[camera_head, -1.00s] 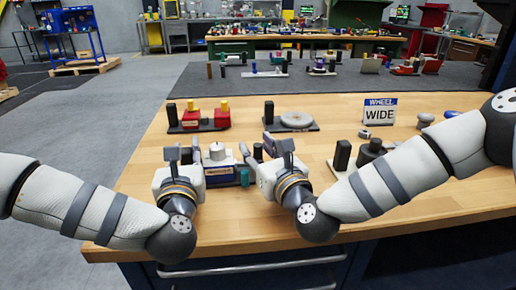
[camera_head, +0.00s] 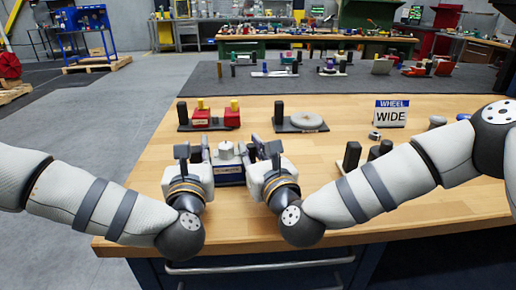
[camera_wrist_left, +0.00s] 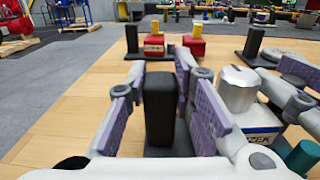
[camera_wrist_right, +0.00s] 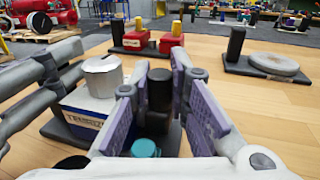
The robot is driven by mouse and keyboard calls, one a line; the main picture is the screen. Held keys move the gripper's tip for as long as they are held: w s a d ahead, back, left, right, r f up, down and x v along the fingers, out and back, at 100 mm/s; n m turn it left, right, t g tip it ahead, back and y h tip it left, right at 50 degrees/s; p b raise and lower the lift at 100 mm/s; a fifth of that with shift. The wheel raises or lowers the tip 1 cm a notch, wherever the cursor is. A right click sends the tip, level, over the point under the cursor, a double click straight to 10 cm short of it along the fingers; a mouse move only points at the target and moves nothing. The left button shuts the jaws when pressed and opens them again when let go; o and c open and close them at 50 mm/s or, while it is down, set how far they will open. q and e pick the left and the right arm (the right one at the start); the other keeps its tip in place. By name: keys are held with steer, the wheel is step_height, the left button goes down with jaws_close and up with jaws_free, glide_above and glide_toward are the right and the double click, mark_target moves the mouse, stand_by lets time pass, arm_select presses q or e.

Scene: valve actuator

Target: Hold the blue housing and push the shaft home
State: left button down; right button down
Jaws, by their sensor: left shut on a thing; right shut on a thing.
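The blue housing (camera_head: 230,170), a labelled box with a white top and a silver round cap (camera_head: 226,150), stands between my grippers. It also shows in the right wrist view (camera_wrist_right: 82,122). My left gripper (camera_wrist_left: 163,100) is shut on a black upright post (camera_wrist_left: 159,108) left of the housing. My right gripper (camera_wrist_right: 160,95) is shut on a second black post (camera_wrist_right: 159,90) right of the housing. A teal round piece (camera_wrist_right: 146,148) stands low in front of that post. I cannot tell which piece is the shaft, nor how deep it sits.
Red blocks with yellow tops (camera_head: 217,116) and a grey disc on a plate (camera_head: 305,121) stand behind. A "WHEEL WIDE" sign (camera_head: 391,113) and dark round parts (camera_head: 380,149) are at right. The bench is clear in front of the grippers.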

arm_select(q)
steer(key=shift+d+f, duration=0.15)
steer(key=shift+f, duration=0.2)
arm_select(e)
steer(key=c, duration=1.5)
jaws_free()
steer(key=shift+a+f, duration=0.1)
steer(key=shift+a, duration=0.15)
steer(key=shift+s, duration=0.15)
steer(key=v, duration=0.8)
steer(key=shift+d, duration=0.1)
arm_select(q)
steer(key=c, duration=1.3)
jaws_free()
steer(key=shift+r, duration=0.1)
